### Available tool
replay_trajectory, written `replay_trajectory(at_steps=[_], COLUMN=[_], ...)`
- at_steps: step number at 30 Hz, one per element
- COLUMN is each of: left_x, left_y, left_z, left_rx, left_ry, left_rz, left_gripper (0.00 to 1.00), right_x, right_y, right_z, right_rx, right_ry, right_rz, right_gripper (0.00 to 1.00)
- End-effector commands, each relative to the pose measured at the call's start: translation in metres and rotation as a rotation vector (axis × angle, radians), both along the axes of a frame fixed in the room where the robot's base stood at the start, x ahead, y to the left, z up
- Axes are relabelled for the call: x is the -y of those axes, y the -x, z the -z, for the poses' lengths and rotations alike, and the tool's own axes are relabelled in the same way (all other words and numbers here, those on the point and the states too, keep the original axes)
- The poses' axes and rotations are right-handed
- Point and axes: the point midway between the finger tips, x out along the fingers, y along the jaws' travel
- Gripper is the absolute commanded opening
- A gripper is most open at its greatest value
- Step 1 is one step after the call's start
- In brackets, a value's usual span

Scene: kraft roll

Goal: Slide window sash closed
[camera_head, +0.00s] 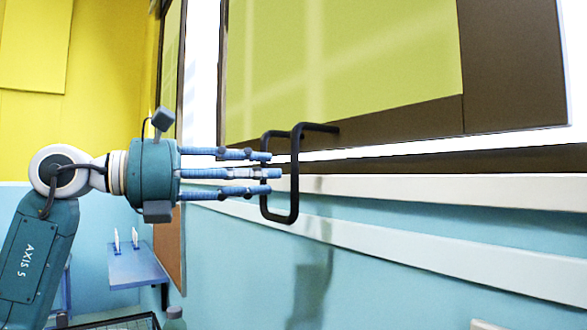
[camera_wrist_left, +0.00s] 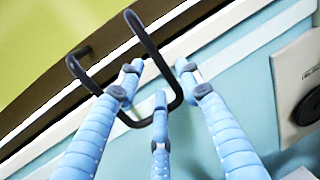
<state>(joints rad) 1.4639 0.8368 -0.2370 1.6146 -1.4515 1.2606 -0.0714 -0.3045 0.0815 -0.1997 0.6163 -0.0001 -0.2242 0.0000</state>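The window sash (camera_head: 515,60) is a brown frame around a yellow-green pane, at upper right in the head view. A black U-shaped handle (camera_head: 295,175) stands out from its lower rail; it also shows in the left wrist view (camera_wrist_left: 151,48). My left gripper (camera_head: 271,172) has its three blue fingers straight and spread, pointing right, with the tips at the handle. In the wrist view the fingertips (camera_wrist_left: 158,80) lie around the handle's lower part, not closed on it. Whether any finger touches the handle is unclear. My right gripper is out of view.
A white sill ledge (camera_head: 400,187) runs below the sash, above a light blue wall (camera_head: 400,230). A bright white strip (camera_head: 202,70) shows left of the sash. A blue shelf (camera_head: 137,266) with small white upright pieces is at lower left.

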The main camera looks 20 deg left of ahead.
Motion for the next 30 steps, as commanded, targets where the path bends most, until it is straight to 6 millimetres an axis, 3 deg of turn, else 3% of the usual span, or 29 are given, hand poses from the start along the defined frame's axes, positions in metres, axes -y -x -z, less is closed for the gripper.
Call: replay_trajectory(at_steps=[4,9,15,22,27,30], left_x=[0.024,0.041,0.047,0.048,0.047,0.047], left_y=[-0.019,-0.034,-0.04,-0.041,-0.04,-0.04], left_z=[-0.003,-0.002,-0.001,0.0,0.0,0.0], left_rx=[-0.001,-0.002,-0.001,-0.001,-0.001,-0.001], left_ry=[0.0,0.001,0.001,0.001,0.001,0.001], left_rz=[0.004,0.004,0.001,0.001,0.001,0.001], left_gripper=[0.36,0.36,0.36,0.36,0.02,0.0], right_x=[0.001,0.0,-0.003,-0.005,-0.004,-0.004], right_y=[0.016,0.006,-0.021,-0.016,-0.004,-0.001], right_z=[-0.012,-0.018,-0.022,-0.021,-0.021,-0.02], right_rx=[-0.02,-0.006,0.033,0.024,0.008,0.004], right_ry=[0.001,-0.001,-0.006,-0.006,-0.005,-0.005], right_rz=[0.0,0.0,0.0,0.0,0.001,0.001], right_gripper=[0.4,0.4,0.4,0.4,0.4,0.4])
